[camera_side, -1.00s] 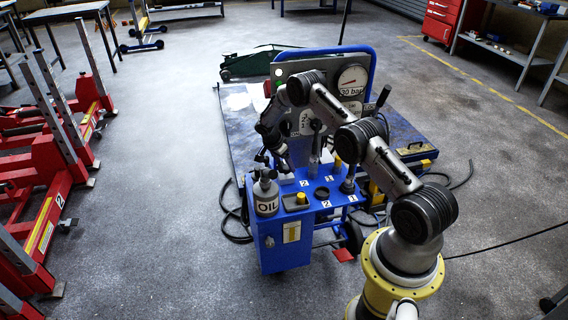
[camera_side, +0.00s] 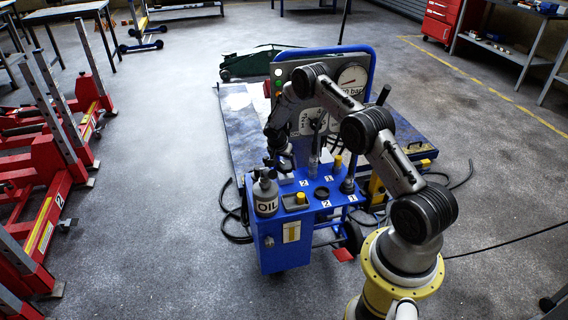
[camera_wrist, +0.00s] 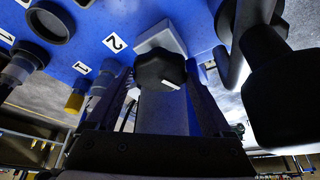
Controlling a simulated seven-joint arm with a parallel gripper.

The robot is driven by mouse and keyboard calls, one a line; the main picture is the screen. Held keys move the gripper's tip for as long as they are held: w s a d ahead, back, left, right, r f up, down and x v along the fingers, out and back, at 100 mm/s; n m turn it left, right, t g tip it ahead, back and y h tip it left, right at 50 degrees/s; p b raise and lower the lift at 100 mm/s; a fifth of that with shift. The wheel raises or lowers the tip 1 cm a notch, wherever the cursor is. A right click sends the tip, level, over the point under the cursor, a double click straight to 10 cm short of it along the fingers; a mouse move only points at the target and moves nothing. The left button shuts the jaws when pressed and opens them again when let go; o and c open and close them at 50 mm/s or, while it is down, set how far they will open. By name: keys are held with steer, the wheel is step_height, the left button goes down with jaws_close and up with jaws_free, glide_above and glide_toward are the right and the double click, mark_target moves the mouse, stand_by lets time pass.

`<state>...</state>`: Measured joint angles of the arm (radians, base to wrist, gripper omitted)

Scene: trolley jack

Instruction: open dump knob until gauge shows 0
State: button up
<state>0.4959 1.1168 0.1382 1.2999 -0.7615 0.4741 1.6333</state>
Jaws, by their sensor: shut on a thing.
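A black lobed knob (camera_wrist: 160,68) with a small white mark sits on a pale block (camera_wrist: 163,38) on the blue panel, close to a label "2", in the wrist view. My gripper (camera_wrist: 158,85) has its fingers on either side of the knob and is shut on it. In the side view my gripper (camera_side: 281,160) points down at the back left of the blue unit and hides the knob. The round white gauge (camera_side: 352,77) stands on the upright panel behind. My arm covers part of its reading; only "0 bar" is legible.
An oil bottle (camera_side: 266,196) stands close to my gripper at the unit's left. Hoses lie on the floor around the unit.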

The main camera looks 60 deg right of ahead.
steer(key=n+t, duration=0.1)
steer(key=n, duration=0.3)
steer(key=shift+s+n+t+y, duration=0.2)
steer(key=shift+n+t+y, duration=0.1)
steer(key=shift+t, duration=0.1)
steer(key=shift+n+t+y, duration=0.4)
steer(key=shift+n, duration=1.6)
steer(key=o, duration=1.1)
steer(key=shift+d, duration=0.1)
steer(key=shift+o, duration=0.2)
steer(key=v, duration=1.4)
steer(key=shift+s, duration=0.25)
steer(key=shift+d+f, duration=0.1)
steer(key=shift+d, duration=0.05)
